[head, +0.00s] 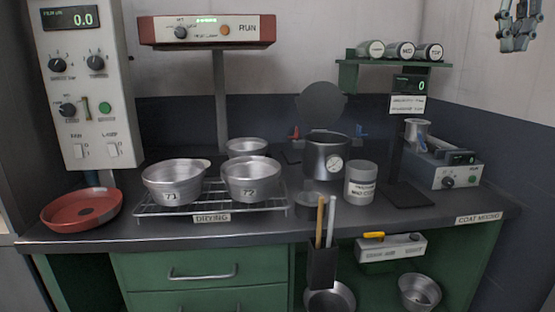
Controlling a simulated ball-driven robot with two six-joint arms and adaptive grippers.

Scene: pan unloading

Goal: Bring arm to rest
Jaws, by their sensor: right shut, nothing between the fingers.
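My right gripper (516,36) shows at the top right corner, raised high in front of the wall and far above the bench. It is shut and holds nothing. It is apart from every object. My left gripper is out of the picture. Two metal pans stand on the wire drying rack: pan 71 (174,182) on the left and pan 72 (251,180) on the right. A third metal pan (246,147) stands behind them.
The dark bench top (400,219) carries a red dish (82,210), a metal pot with a dial (325,158), a labelled grey jar (360,184) and a mixing device (441,167). A green shelf (347,77) holds three cans. A tool holder (322,266) hangs at the front edge.

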